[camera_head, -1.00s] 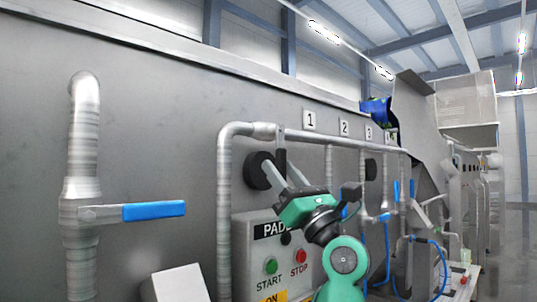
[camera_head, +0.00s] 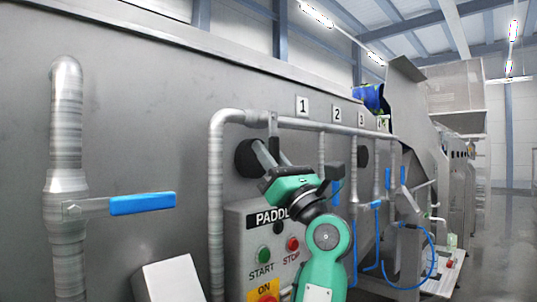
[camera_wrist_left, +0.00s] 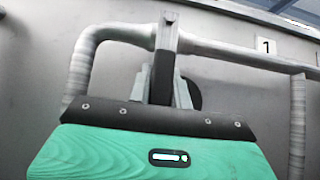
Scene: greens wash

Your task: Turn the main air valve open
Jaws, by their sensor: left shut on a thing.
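A grey lever (camera_head: 273,124) with a dark lower part hangs from the horizontal steel pipe near the pipe's left bend. In the left wrist view the lever (camera_wrist_left: 167,38) crosses the pipe and points down between my fingers. My left gripper (camera_head: 264,152), on a green and black wrist, is shut on its dark part; the gripper (camera_wrist_left: 163,88) covers the lever's lower end. A separate valve with a blue handle (camera_head: 142,203) sits on a thick vertical pipe at the left, its handle horizontal. No label names the main air valve. My right gripper is not in view.
The paddle control box (camera_head: 240,220) with START and STOP buttons stands just below my left gripper. A round black part (camera_head: 246,157) is behind it on the grey wall. Smaller pipes with blue handles and blue hoses (camera_head: 433,262) are to the right.

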